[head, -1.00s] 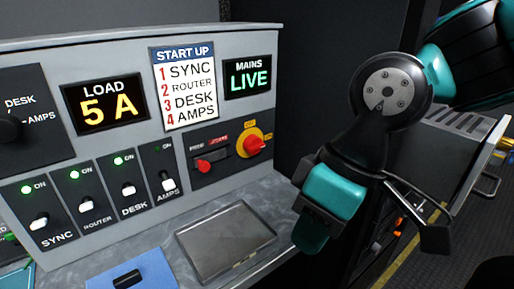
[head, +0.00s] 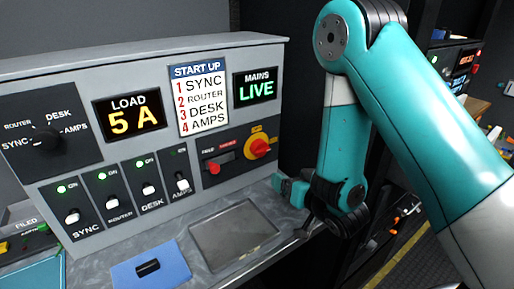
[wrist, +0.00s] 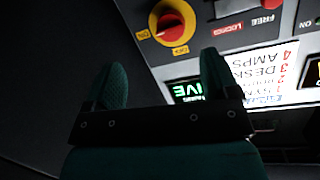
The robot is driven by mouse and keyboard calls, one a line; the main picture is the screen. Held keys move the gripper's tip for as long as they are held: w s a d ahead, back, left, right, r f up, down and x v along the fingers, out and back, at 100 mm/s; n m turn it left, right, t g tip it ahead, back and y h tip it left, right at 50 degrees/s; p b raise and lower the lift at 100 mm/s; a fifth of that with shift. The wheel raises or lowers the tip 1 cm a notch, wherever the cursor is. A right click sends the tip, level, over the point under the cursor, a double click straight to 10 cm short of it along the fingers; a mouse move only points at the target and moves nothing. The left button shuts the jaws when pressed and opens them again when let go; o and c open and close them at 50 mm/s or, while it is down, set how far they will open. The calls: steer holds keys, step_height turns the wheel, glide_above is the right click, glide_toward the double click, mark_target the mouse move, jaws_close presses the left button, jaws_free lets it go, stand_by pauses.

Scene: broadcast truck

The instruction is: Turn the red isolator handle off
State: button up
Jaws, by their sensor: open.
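The red isolator handle (head: 258,147) sits on a round yellow plate at the right end of the grey panel. It also shows at the top of the wrist view (wrist: 173,24), upside down. The lettering on its plate is too small to read surely. My gripper (head: 287,190) is to the right of the handle and lower, above the counter. In the wrist view my gripper (wrist: 163,68) has its two teal fingers apart with nothing between them. The handle lies beyond the fingertips, apart from them. The MAINS display (head: 255,87) reads LIVE.
A small red lever (head: 222,168) by a LOCKED label is left of the handle. Several toggle switches (head: 149,188) and a LOAD display (head: 127,116) reading 5 A are further left.

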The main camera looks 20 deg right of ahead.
steer(key=s+d+t, duration=0.2)
steer(key=n+y+p, duration=0.1)
steer(key=y+p, duration=0.1)
steer(key=p, duration=0.8)
glide_toward(263, 151)
steer(key=x, duration=0.9)
steer(key=shift+r, duration=0.15)
steer(key=shift+w+a+p, duration=0.15)
steer(key=shift+w+p, duration=0.4)
steer(key=shift+f, duration=0.25)
